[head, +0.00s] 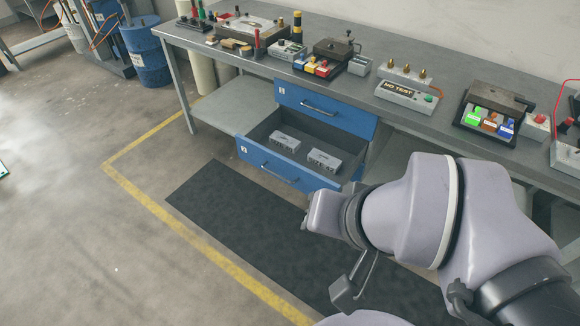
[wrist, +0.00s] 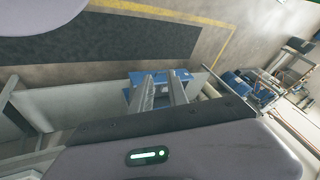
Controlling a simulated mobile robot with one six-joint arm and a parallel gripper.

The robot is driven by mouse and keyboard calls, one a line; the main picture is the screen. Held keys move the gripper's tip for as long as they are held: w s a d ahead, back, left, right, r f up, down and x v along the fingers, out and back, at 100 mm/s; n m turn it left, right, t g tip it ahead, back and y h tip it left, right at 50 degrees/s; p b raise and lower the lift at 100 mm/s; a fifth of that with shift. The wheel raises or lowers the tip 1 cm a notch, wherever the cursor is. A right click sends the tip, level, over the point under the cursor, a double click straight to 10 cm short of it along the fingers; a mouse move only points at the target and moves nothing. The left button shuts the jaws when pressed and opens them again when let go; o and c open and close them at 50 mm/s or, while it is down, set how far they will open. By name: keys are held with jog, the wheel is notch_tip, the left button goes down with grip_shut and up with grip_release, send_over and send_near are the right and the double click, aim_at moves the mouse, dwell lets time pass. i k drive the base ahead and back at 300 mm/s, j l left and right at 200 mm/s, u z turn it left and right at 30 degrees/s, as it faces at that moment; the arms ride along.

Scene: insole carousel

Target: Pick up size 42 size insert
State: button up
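Two grey blocks, a left one (head: 285,142) and a right one (head: 324,160), lie apart in the open lower drawer (head: 265,167). They look like the size inserts, but their markings are too small to read, so I cannot tell which is size 42. My gripper (wrist: 162,88) shows in the wrist view as two grey fingers, apart, with nothing visible between them. Blue drawer fronts (wrist: 185,74) appear beyond the fingertips; no block can be made out there. In the head view my arm is right of the drawer, and the fingers are hidden or unclear.
The closed upper blue drawer (head: 318,108) sits under the workbench (head: 215,52). Fixtures, coloured blocks and a grey box marked "NO TEST" (head: 406,95) crowd the bench top. A dark mat (head: 230,210) covers the floor before the drawers. A blue barrel (head: 148,55) stands at back left.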

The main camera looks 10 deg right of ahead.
aim_at(320, 158)
jog(key=i+u, duration=0.1)
jog(key=i, duration=0.8)
jog(key=i+l, duration=0.2)
jog(key=i, duration=0.65)
jog(key=j+u, duration=0.05)
